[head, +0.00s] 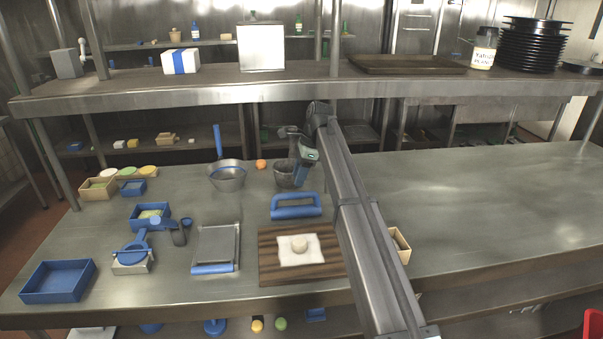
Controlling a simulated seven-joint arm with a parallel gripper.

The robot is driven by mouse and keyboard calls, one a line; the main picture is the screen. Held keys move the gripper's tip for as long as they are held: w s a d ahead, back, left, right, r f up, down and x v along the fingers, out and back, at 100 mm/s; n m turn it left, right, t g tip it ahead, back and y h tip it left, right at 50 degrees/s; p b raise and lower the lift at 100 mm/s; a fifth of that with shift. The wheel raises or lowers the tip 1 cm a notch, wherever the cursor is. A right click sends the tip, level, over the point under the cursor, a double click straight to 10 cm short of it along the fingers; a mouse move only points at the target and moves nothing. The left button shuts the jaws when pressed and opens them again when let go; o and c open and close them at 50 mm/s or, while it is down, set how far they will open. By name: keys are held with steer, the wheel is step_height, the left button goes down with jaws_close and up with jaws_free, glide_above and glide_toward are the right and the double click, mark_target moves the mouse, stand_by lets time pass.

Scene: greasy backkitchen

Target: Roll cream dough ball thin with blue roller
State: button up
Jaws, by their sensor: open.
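The cream dough ball (299,244) sits on a white square sheet (314,257) on a brown striped wooden board (268,268) near the counter's front edge. It looks round and unflattened. The blue roller (296,212), with a raised bar handle, lies just behind the board and apart from the dough. My gripper (300,180) hangs from the arm behind the roller, beside a dark grey pot (284,177). It is open and holds nothing that I can see; its fingertips are small and hard to make out. My arm covers the board's right edge.
Left of the board stand a metal press with a blue front (215,248), a blue-handled tool (133,256) and a blue tray (57,281). A steel pan (227,178) and an orange ball (261,164) lie behind. A shelf (300,86) overhangs the back. The counter's right side is mostly clear.

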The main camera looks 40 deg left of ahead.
steer(key=x, duration=0.6)
steer(key=shift+s+f, duration=0.15)
steer(key=shift+f, duration=0.25)
steer(key=shift+a+f, duration=0.1)
steer(key=shift+c, duration=0.4)
jaws_close()
